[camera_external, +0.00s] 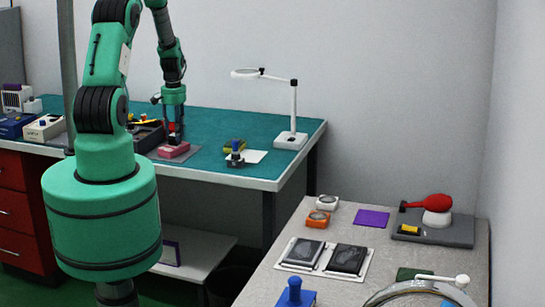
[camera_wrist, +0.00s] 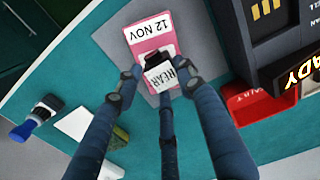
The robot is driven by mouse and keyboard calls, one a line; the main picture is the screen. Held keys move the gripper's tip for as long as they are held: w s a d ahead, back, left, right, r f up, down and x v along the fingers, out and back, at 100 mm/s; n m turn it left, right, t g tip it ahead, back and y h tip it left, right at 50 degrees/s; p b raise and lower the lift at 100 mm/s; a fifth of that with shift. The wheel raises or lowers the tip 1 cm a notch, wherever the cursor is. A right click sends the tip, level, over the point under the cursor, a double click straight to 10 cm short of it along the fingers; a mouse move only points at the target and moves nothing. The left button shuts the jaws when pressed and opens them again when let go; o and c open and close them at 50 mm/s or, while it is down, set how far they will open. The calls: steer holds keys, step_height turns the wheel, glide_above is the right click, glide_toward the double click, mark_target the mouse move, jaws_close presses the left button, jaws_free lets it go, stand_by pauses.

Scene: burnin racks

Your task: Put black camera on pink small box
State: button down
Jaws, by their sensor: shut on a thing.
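The pink small box (camera_external: 173,151) lies on a grey mat on the green bench, under my gripper (camera_external: 174,132). In the wrist view the pink box (camera_wrist: 146,34) carries a white label reading "12 NOV". My gripper (camera_wrist: 163,76) is shut on the black camera (camera_wrist: 155,60), which has a white label reading "REAR". In the external view the camera is too small and dark to make out clearly.
A dark device with a red tray (camera_wrist: 262,105) stands close to the right in the wrist view. A blue-and-black item (camera_external: 236,156), a yellow-green block (camera_external: 232,144) and a white card (camera_external: 253,156) lie right of the box. A white magnifier lamp (camera_external: 292,138) stands further right.

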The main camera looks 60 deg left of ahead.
steer(key=c, duration=1.1)
jaws_free()
step_height(320, 180, up, 12)
steer(key=shift+r, duration=0.1)
stand_by(0.5)
